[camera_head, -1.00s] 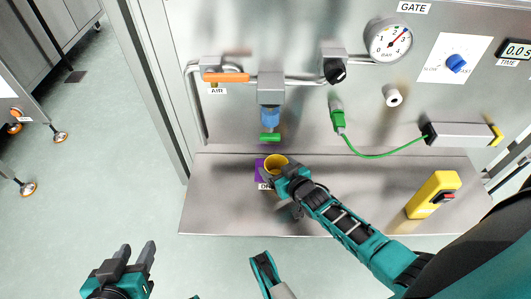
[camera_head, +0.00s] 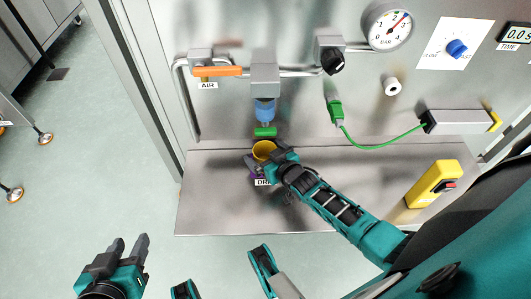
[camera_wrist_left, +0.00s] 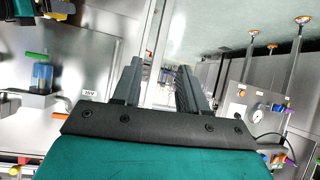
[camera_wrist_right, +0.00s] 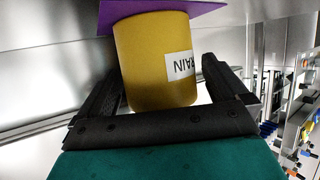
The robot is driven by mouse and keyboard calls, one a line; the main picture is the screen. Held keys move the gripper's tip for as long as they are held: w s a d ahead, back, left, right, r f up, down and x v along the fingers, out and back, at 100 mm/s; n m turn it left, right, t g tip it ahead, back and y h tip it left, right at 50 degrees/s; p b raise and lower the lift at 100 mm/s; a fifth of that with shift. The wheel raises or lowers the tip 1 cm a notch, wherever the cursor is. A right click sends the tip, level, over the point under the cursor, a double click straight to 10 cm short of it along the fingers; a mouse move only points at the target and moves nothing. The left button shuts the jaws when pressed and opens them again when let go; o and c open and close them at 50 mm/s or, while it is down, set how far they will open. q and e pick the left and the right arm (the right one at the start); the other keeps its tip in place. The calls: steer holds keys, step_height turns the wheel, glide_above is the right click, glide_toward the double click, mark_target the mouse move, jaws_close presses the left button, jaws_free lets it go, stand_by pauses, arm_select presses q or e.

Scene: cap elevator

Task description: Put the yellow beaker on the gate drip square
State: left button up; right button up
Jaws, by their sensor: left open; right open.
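The yellow beaker (camera_head: 263,150) is at the back of the ledge, below the blue and green valve outlet. In the right wrist view the beaker (camera_wrist_right: 152,60) sits between my right fingers, with a gap on each side, and its base end meets the purple drip square (camera_wrist_right: 150,6). It appears to stand on that square; exact contact is hard to tell. In the head view the square (camera_head: 254,172) is mostly hidden by beaker and gripper. My right gripper (camera_head: 267,160) is open around the beaker. My left gripper (camera_head: 129,243) is open and empty, off the ledge at lower left.
The drain label (camera_head: 262,183) is at the square's front. The green-tipped outlet (camera_head: 265,131) hangs just above the beaker. An orange air handle (camera_head: 217,71) and black knob (camera_head: 333,61) are on the panel. A yellow box (camera_head: 434,184) stands at the right; the ledge between is bare.

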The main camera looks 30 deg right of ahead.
arm_select(q)
steer(key=shift+s+f, duration=0.1)
arm_select(e)
steer(key=shift+r, duration=0.3)
steer(key=p+v, duration=0.5)
steer(key=v, duration=0.6)
steer(key=s+a+r+y, duration=0.1)
steer(key=a+r, duration=0.5)
steer(key=r, duration=0.4)
arm_select(q)
steer(key=shift+s+a+r+y, duration=0.15)
steer(key=shift+a+r, duration=0.25)
steer(key=shift+r, duration=0.25)
steer(key=shift+s+a+r+y, duration=0.15)
steer(key=shift+a+r, duration=0.2)
steer(key=shift+r, duration=0.25)
arm_select(e)
steer(key=s+a+r+n+g, duration=0.1)
steer(key=s+a+g, duration=0.1)
steer(key=s+a, duration=0.2)
steer(key=shift+s+n+g+y, duration=0.3)
steer(key=shift+s+g+y, duration=0.1)
steer(key=shift+s, duration=0.2)
arm_select(q)
steer(key=shift+w, duration=0.1)
arm_select(e)
steer(key=shift+a, duration=0.15)
